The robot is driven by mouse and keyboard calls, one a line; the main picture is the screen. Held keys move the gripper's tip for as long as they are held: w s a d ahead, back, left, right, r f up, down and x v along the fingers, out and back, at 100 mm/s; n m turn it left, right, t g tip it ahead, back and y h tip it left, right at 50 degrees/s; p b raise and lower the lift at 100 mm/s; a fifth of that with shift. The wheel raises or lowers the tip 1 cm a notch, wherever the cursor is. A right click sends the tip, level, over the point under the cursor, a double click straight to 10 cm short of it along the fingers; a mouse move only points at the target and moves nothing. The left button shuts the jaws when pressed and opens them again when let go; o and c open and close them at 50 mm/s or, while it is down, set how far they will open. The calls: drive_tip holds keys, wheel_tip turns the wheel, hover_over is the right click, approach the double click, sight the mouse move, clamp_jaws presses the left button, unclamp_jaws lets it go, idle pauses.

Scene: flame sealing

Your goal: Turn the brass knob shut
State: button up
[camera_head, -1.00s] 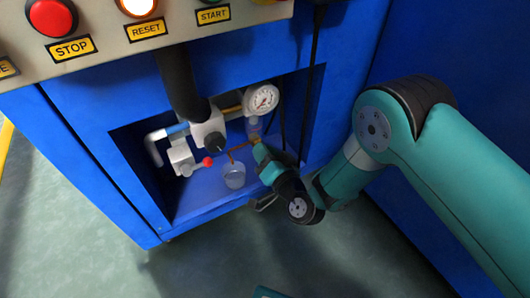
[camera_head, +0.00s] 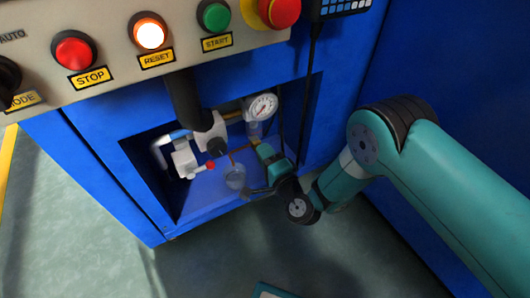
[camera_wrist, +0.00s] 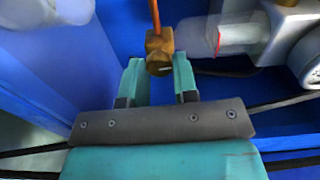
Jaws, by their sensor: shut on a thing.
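The brass knob (camera_wrist: 159,66) is a small block at the end of a thin copper-coloured tube (camera_wrist: 155,14) in the wrist view. My gripper (camera_wrist: 158,72) has one finger on each side of it and is shut on it near the fingertips. In the head view, my gripper (camera_head: 258,147) reaches into the blue recess from the right, below the pressure gauge. The knob is small there and mostly hidden by the fingers.
In the recess are a pressure gauge (camera_head: 261,107), a grey valve body (camera_head: 186,162), a red-tipped lever (camera_head: 210,166) and a clear cup (camera_head: 235,178). A black cable (camera_head: 308,80) hangs close to my gripper. A button panel (camera_head: 120,60) overhangs the recess.

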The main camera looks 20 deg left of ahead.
drive_tip(key=shift+m, duration=0.5)
drive_tip(key=o, duration=0.9)
drive_tip(key=shift+d+r+p, duration=0.1)
drive_tip(key=shift+r+p, duration=0.05)
drive_tip(key=shift+p, duration=0.6)
drive_tip(key=p+v, duration=1.7)
drive_tip(key=p, duration=0.7)
drive_tip(key=shift+s, duration=0.2)
